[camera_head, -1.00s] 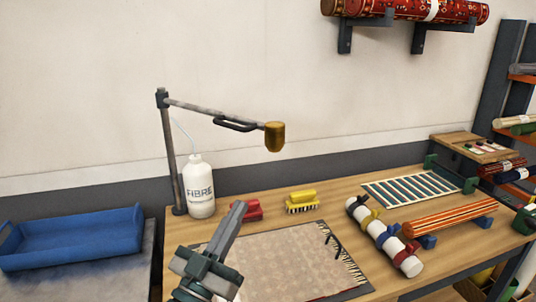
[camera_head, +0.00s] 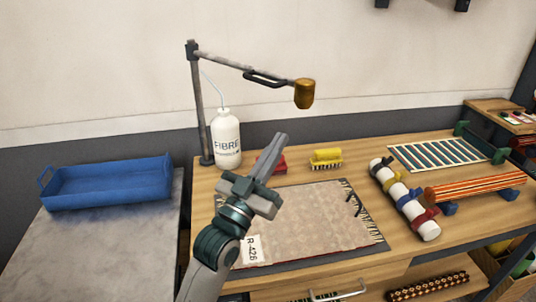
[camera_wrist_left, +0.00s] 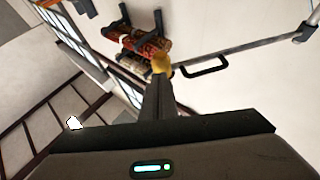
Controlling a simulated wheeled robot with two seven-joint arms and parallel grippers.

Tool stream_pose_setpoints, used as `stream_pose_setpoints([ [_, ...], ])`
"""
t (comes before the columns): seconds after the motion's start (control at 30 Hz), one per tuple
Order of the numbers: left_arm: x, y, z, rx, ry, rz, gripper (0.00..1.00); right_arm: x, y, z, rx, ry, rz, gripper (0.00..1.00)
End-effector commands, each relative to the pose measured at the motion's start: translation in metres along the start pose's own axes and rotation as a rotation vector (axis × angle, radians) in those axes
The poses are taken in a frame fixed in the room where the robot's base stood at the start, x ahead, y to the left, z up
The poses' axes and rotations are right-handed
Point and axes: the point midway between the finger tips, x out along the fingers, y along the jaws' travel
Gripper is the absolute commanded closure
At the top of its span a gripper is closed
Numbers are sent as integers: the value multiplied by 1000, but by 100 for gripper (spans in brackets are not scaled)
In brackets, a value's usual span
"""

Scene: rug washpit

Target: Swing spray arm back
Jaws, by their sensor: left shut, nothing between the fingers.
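The spray arm (camera_head: 237,65) reaches from the top of an upright post (camera_head: 200,110) out to the right over the bench. A dark loop handle (camera_head: 264,78) is fixed along it, and a brass spray head (camera_head: 304,94) hangs at its free end. In the left wrist view the handle (camera_wrist_left: 207,66) and the yellow head (camera_wrist_left: 162,65) show beyond my fingers. My left gripper (camera_head: 280,140) is shut and empty, pointing up over the bench, below the spray arm and apart from it. My right gripper is not in view.
A white FIBRE bottle (camera_head: 227,140) stands beside the post. A rug (camera_head: 300,215), red brush (camera_head: 272,163), yellow brush (camera_head: 326,158), strapped white roll (camera_head: 405,200) and striped roll (camera_head: 475,187) lie on the bench. A blue tray (camera_head: 108,183) sits left. Space above the bench is open.

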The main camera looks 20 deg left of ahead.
Motion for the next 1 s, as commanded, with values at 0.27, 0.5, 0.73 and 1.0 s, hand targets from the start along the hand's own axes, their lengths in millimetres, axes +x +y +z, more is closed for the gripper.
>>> stream_pose_setpoints([
  [0.27, 51, 0, -4, 0, 1, -1, 100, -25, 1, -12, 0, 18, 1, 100],
  [0.5, 75, 0, -2, 0, 0, 0, 100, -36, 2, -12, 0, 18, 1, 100],
  [0.73, 80, 0, 0, 0, 0, 0, 100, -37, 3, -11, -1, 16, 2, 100],
  [1.0, 80, 0, 0, 0, 0, 0, 100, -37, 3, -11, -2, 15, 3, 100],
])
